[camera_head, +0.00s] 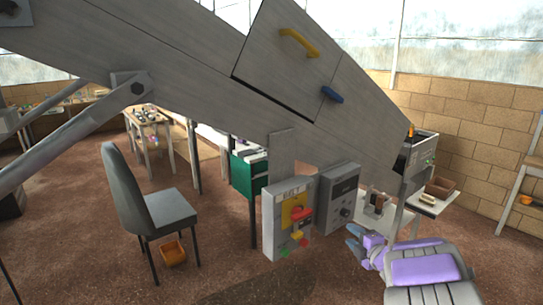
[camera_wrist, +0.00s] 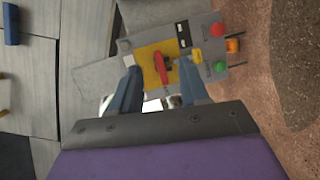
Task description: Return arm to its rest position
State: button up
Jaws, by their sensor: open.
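My purple and grey arm reaches in from the bottom right of the head view. My gripper (camera_head: 354,238) has blue-grey fingers, is open and points left, just right of a grey control box (camera_head: 270,232). The wrist view shows both fingers of my gripper (camera_wrist: 160,82) apart with nothing held between them. The box's red switch handle (camera_wrist: 161,68) on its yellow plate appears beyond and between the fingertips. I cannot tell whether the fingers touch the box. The switch handle also shows in the head view (camera_head: 301,213).
A large grey slanted machine (camera_head: 190,52) with a yellow handle (camera_head: 298,42) and a blue handle (camera_head: 332,94) hangs overhead. A second grey box (camera_head: 340,195) is close to my gripper. A chair (camera_head: 165,212) stands left.

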jog(key=s+d+r+m+g+h, duration=0.3)
jog(key=s+d+r+m+h, duration=0.25)
jog(key=s+m+h, duration=0.2)
jog(key=s+m+g+h, duration=0.2)
jog(key=s+m+g, duration=0.2)
jog(key=s+m, duration=0.4)
jog(key=s+a+f+m+g+y, duration=0.1)
jog(key=s+a+g, duration=0.2)
jog(key=s, duration=0.9)
jog(key=s+a+f+m+g+y, duration=0.2)
jog(key=s+a+g, duration=0.1)
jog(key=s+a, duration=0.6)
jog(key=s+a+f+m+g+y, duration=0.1)
jog(key=s+a+g, duration=0.3)
jog(key=s, duration=1.1)
jog(key=a+m+y, duration=0.1)
jog(key=a, duration=0.2)
jog(key=shift+f, duration=0.35)
